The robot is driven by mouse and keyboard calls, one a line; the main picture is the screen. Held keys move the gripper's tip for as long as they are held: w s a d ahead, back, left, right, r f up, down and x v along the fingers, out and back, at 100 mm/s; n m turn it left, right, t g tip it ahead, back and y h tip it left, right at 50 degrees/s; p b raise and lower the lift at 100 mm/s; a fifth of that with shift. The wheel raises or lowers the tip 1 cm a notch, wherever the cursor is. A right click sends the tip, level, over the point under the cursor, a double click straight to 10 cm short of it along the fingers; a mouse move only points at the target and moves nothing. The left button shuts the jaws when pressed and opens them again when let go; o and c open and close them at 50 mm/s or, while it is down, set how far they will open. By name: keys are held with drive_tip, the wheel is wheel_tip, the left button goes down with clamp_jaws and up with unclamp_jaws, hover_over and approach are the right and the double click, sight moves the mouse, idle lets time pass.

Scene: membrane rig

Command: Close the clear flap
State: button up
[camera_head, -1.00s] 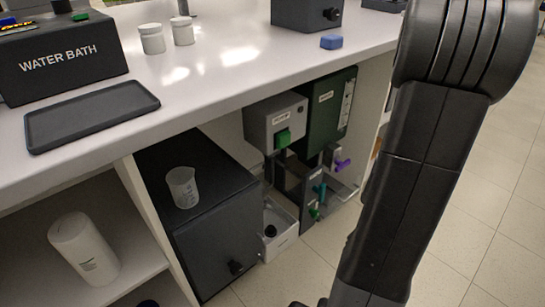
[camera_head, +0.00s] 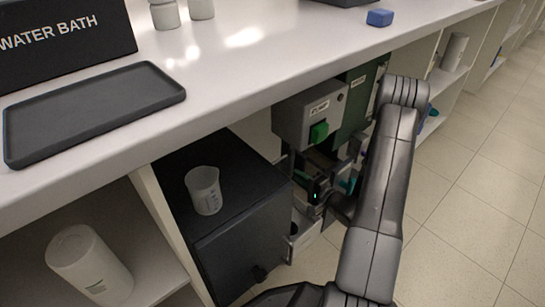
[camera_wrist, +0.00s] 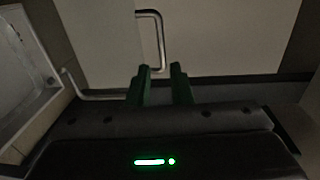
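The membrane rig under the bench shows in the head view as a grey box (camera_head: 308,112) with a green button (camera_head: 319,132), beside a dark green cabinet (camera_head: 357,105). My gripper (camera_head: 318,180) is in front of its lower part, which my arm partly hides. In the wrist view my gripper's two green fingers (camera_wrist: 160,85) are apart, with nothing seen held between them. A bent metal handle (camera_wrist: 160,38) stands just beyond the fingertips on a pale panel (camera_wrist: 225,38). I cannot tell whether this panel is the clear flap, or the flap's angle.
A second metal bar (camera_wrist: 98,95) and a pale tray-like frame (camera_wrist: 22,70) lie left in the wrist view. A black cabinet (camera_head: 222,215) with a beaker (camera_head: 204,190) on top stands left of the rig. The bench (camera_head: 235,60) overhangs; open floor (camera_head: 470,190) lies right.

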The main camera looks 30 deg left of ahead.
drive_tip(key=r+b+x, duration=0.1)
drive_tip(key=b+x, duration=0.2)
drive_tip(key=x, duration=1.1)
drive_tip(key=shift+w+f, duration=0.25)
drive_tip(key=shift+f, duration=0.2)
drive_tip(key=shift+c, duration=0.2)
clamp_jaws()
drive_tip(key=shift+d, duration=0.1)
